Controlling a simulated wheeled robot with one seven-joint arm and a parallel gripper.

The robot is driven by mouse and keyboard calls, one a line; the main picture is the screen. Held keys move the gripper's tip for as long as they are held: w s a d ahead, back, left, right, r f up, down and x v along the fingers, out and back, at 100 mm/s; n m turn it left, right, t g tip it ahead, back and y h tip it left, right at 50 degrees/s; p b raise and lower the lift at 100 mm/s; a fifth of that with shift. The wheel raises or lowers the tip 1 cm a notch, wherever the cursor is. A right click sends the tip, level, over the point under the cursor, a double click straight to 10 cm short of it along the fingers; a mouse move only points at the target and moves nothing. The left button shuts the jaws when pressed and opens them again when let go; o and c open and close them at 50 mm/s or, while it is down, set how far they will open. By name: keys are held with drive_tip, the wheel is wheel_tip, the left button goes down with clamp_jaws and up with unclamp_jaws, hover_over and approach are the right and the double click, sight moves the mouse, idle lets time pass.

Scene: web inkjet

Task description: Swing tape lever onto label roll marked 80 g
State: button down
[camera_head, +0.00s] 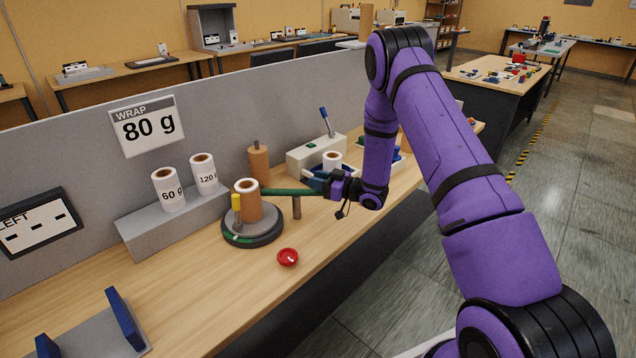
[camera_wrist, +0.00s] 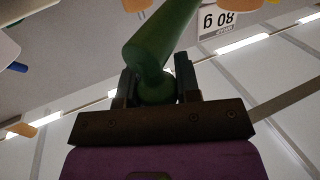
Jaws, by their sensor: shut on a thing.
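A green tape lever (camera_head: 285,192) runs roughly level from my gripper (camera_head: 334,187) leftward to the brown roll. Its far end is close to that roll; I cannot tell whether they touch. A brown post (camera_head: 297,208) stands under the lever. The brown roll (camera_head: 250,207), with a pale top rim, stands upright on a dark round turntable (camera_head: 268,236); no weight marking is readable on it. In the wrist view, my gripper (camera_wrist: 155,86) is shut on the green lever (camera_wrist: 160,45). A wall sign (camera_head: 145,125) reads "WRAP 80 g".
White rolls marked 60 g (camera_head: 168,191) and 120 g (camera_head: 204,175) stand on a grey ledge (camera_head: 140,236). A yellow-topped post (camera_head: 237,204) rises at the turntable's left. A white roll (camera_head: 332,158) stands behind my gripper. The front-left bench is partly clear.

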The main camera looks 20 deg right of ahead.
drive_tip(key=shift+w+r+y, duration=0.1)
drive_tip(key=shift+y, duration=0.2)
drive_tip(key=c, duration=0.8)
unclamp_jaws()
drive_tip(key=v, duration=1)
drive_tip(key=shift+s+d+r, duration=0.1)
drive_tip(key=shift+s+d, duration=0.1)
drive_tip(key=shift+d, duration=0.15)
